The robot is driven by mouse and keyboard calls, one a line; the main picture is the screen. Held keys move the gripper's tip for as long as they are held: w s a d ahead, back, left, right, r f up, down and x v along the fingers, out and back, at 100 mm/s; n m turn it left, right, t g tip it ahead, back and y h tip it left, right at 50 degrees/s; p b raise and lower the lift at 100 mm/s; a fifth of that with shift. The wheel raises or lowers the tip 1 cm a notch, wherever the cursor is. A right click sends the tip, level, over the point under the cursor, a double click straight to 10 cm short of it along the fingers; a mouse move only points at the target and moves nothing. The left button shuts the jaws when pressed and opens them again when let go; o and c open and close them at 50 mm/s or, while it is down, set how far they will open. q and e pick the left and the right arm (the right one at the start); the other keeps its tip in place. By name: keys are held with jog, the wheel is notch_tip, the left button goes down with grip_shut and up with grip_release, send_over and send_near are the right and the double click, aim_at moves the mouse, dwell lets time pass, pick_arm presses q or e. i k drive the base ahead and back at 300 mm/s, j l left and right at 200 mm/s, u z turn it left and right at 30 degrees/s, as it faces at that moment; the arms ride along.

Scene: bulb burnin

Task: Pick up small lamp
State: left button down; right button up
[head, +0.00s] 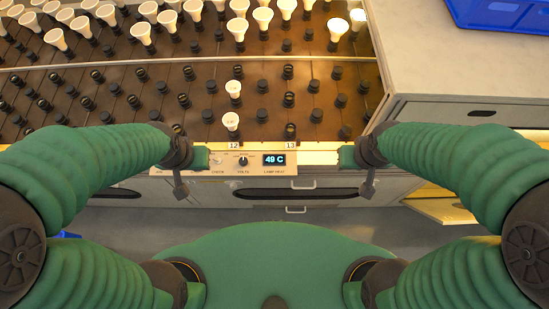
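Two small white lamps stand upright in sockets of the dark rack near its front: one small lamp (231,121) in the front row above the label 12, and another small lamp (233,88) just behind it. My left gripper (192,168) is at the rack's front edge, left of and nearer than the front small lamp. My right gripper (356,166) is at the front edge to the right. Both grippers are apart from the lamps, and nothing shows in them. Their fingers are seen from above, so I cannot tell their opening.
Larger white lamps (239,28) fill the rack's back rows. Many front sockets (262,115) are empty. A control panel (235,164) reading 49 C is on the front edge. A grey counter (450,65) with a blue crate (500,12) stands at right.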

aim_at(231, 120)
jog(key=u, duration=2.35)
jog(key=l+z, duration=0.1)
jog(key=z, duration=1.75)
jog(key=i+j, duration=0.15)
jog(key=j, duration=0.2)
jog(key=i+j, duration=0.1)
jog(key=j, duration=0.2)
jog(key=i+j, duration=0.15)
jog(key=j, duration=0.2)
jog(key=i+j, duration=0.1)
jog(key=j, duration=0.25)
jog(key=i+j+u, duration=0.1)
jog(key=j, duration=0.2)
